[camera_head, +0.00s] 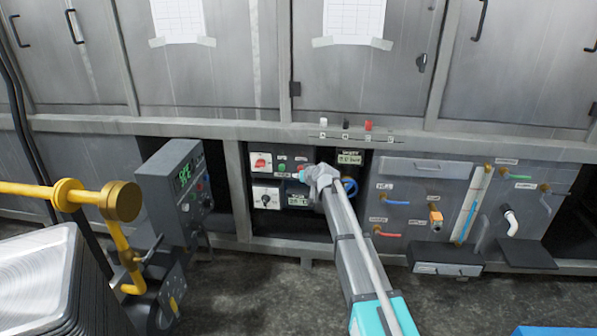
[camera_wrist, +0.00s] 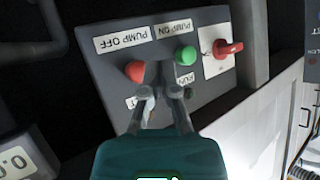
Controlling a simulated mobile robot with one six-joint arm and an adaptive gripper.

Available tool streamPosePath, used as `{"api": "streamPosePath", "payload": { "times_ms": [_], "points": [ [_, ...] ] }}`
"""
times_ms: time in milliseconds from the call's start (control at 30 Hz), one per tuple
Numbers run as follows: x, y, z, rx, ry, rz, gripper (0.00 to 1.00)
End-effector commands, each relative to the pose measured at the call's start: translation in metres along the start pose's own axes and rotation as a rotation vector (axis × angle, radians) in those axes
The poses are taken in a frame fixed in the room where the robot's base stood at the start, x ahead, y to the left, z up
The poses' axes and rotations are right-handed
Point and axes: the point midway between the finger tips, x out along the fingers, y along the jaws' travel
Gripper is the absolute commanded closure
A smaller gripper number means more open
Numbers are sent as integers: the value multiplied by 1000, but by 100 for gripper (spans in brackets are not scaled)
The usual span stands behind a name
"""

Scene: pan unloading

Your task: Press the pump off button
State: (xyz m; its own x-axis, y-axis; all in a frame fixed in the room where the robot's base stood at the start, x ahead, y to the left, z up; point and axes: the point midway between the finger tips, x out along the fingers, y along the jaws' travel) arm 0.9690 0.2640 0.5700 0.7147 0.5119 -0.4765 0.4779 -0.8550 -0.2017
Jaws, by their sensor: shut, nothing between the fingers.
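The pump panel (camera_head: 283,156) is at the middle of the head view. In the wrist view it appears upside down, with a red round button (camera_wrist: 135,71) beside the PUMP OFF label (camera_wrist: 120,40) and a green round button (camera_wrist: 185,56) beside the PUMP ON label (camera_wrist: 171,30). My gripper (camera_wrist: 158,86) is shut and empty. Its fingertips are in front of the panel, close to the red button and to its right in the wrist view. Whether they touch the panel I cannot tell. In the head view my gripper (camera_head: 308,177) covers the panel's lower right part.
A red rotary switch (camera_head: 260,162) is left of the buttons, and a black knob (camera_head: 265,197) is below it. A digital display (camera_head: 350,158) and a blue valve wheel (camera_head: 349,187) are to the right. A grey control box (camera_head: 165,180) stands out at left, near a yellow pipe (camera_head: 30,190).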

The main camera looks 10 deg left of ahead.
Motion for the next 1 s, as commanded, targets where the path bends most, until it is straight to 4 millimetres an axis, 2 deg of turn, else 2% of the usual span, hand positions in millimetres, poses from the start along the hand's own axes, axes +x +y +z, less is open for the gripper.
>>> {"api": "streamPosePath", "payload": {
  "times_ms": [500, 1000],
  "points": [
    [-25, -18, 18, 0, 0, 0, 100],
    [-25, -19, 18, 0, 0, 0, 100]
  ]
}}
